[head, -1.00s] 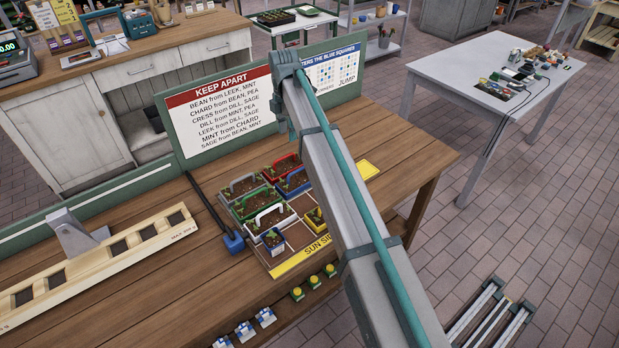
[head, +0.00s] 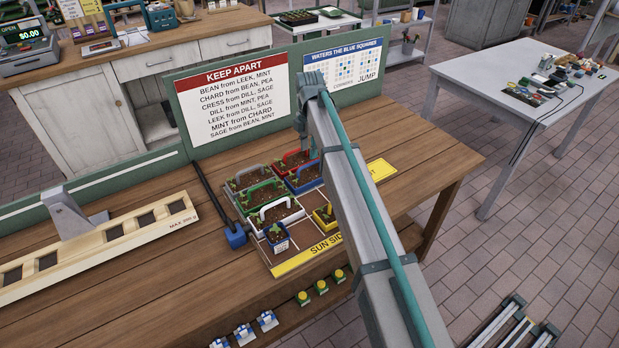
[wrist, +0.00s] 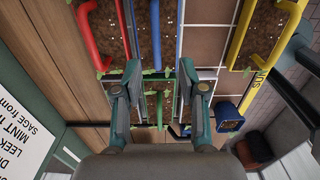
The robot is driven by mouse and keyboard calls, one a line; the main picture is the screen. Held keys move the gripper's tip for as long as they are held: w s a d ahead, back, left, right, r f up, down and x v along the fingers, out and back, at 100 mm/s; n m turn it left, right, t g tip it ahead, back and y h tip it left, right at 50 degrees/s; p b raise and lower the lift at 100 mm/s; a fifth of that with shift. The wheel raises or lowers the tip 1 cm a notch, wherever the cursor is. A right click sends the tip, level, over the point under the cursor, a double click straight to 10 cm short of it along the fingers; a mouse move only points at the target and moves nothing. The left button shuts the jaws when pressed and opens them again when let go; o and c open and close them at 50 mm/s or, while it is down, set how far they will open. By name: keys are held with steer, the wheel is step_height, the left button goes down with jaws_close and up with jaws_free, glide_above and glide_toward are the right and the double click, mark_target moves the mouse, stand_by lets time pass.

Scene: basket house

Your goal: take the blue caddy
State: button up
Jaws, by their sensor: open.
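The blue caddy (head: 306,181) is a soil-filled box with seedlings and a blue handle, at the right of the caddy group on the wooden bench. In the wrist view its blue handle (wrist: 156,38) runs from the top edge down to just ahead of my fingers. My gripper (wrist: 161,76) is open and empty, its two fingers apart with the near end of that handle lying between their lines. I cannot tell the height between the fingertips and the handle. In the head view my arm hides part of the blue caddy's right side.
The red caddy (head: 292,160) touches or nearly touches the blue one. Grey (head: 243,177), green (head: 262,191) and white (head: 276,212) caddies stand close by. A sign board (head: 233,100) rises behind.

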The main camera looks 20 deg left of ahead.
mark_target(309, 164)
steer(key=shift+w+a+f+p, duration=0.15)
steer(key=shift+f+p, duration=0.5)
steer(key=shift+f, duration=1.35)
steer(key=shift+w+d+f+p, duration=0.15)
steer(key=shift+f+p, duration=0.5)
steer(key=shift+f, duration=1.3)
steer(key=shift+a, duration=0.1)
jaws_close()
